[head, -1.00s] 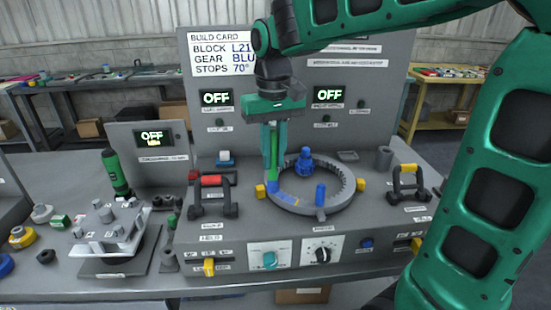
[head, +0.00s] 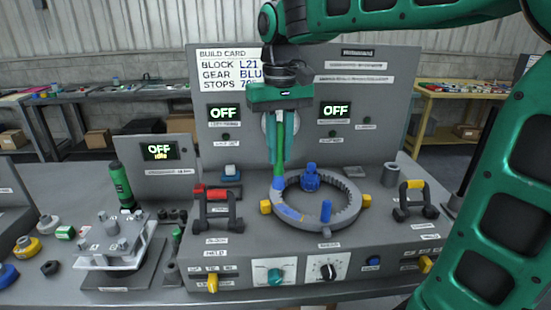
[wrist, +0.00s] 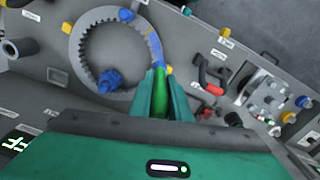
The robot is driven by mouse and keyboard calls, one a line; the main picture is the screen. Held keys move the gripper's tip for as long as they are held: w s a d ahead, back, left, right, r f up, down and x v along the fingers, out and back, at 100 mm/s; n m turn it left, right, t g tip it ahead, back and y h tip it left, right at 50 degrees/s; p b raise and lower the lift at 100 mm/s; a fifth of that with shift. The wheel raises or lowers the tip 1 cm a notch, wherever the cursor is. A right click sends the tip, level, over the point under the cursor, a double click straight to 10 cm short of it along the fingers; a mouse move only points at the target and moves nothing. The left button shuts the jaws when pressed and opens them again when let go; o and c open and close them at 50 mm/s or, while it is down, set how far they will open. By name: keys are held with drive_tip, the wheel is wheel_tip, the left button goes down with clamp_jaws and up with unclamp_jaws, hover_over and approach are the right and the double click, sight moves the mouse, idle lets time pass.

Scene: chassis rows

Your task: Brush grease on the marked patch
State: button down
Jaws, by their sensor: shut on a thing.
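My gripper (head: 277,158) is shut on a green-handled brush (head: 281,150) with a blue lower end, held nearly upright. In the wrist view the green handle (wrist: 160,103) is between the fingers (wrist: 160,90). A grey ring gear (head: 346,217) with inner teeth lies on the sloped grey bench top. The marked patch (head: 288,213) is a blue stretch with yellowish edges on the ring's front left; it also shows in the wrist view (wrist: 154,46). The brush's blue end is at the ring's left side, beside the patch; I cannot tell whether it touches.
Yellow blocks (head: 265,207) flank the ring. A red-topped handle (head: 216,194) stands left, a yellow-topped one (head: 413,185) right. The panel displays (head: 336,110) read OFF.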

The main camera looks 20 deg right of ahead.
sight(279, 177)
drive_tip(key=shift+r, duration=0.25)
drive_tip(key=shift+r, duration=1.5)
drive_tip(key=shift+f, duration=3.65)
drive_tip(key=shift+f, duration=0.95)
